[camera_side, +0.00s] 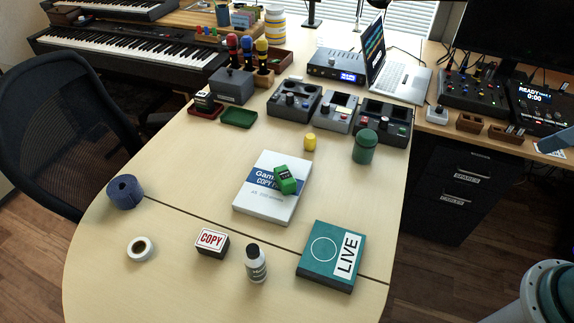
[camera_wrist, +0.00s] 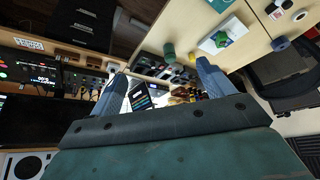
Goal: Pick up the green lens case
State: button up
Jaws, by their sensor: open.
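The green lens case (camera_side: 364,147), a dark green upright cylinder with a lid, stands on the table right of the yellow cylinder. It also shows small in the wrist view (camera_wrist: 169,52), beyond my fingertips. My gripper (camera_wrist: 160,68) is open and empty, its two blue-grey fingers wide apart. It is well away from the lens case.
A yellow cylinder (camera_side: 310,142) and grey control boxes (camera_side: 383,121) are near the case. A teal LIVE box (camera_side: 331,256) lies in front. Table right of the case is clear to its edge.

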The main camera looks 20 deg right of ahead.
jog(key=w, duration=0.1)
jog(key=n+g, duration=0.6)
jog(key=n, duration=1.4)
send_over(366, 142)
jog(key=w+d, duration=0.2)
notch_tip(366, 142, down, 21)
jog(key=shift+w+r, duration=0.15)
jog(key=shift+f, duration=6.9)
